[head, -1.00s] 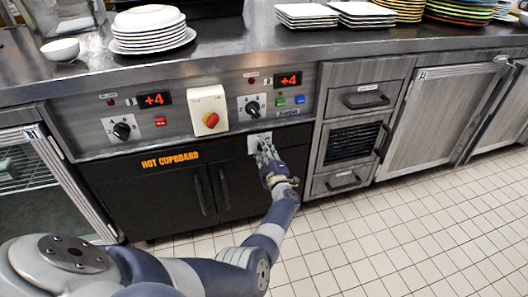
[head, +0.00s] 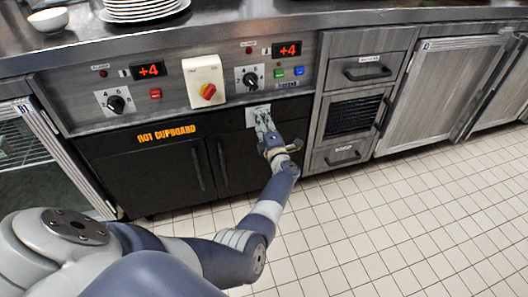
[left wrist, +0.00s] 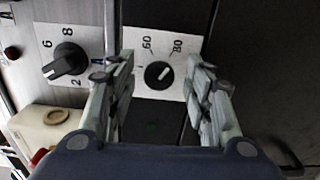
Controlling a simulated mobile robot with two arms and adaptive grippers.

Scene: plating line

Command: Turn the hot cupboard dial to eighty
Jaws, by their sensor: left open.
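The hot cupboard dial (left wrist: 158,75) is a small black knob on a white plate marked 60 and 80 in the left wrist view. A pale line on the knob points up and right, toward the 80 side; I cannot tell its exact setting. My left gripper (left wrist: 160,72) is open, with one finger on each side of the knob and visible gaps between. In the head view my left gripper (head: 264,120) is in front of the dial's white plate (head: 252,115) and hides the knob. The black cupboard (head: 150,178) bears orange lettering "HOT CUPBOARD". My right gripper is not in view.
Drawers (head: 365,70) stand to the right. A bowl (head: 48,20) and stacked plates (head: 142,10) are on the counter. The tiled floor is clear.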

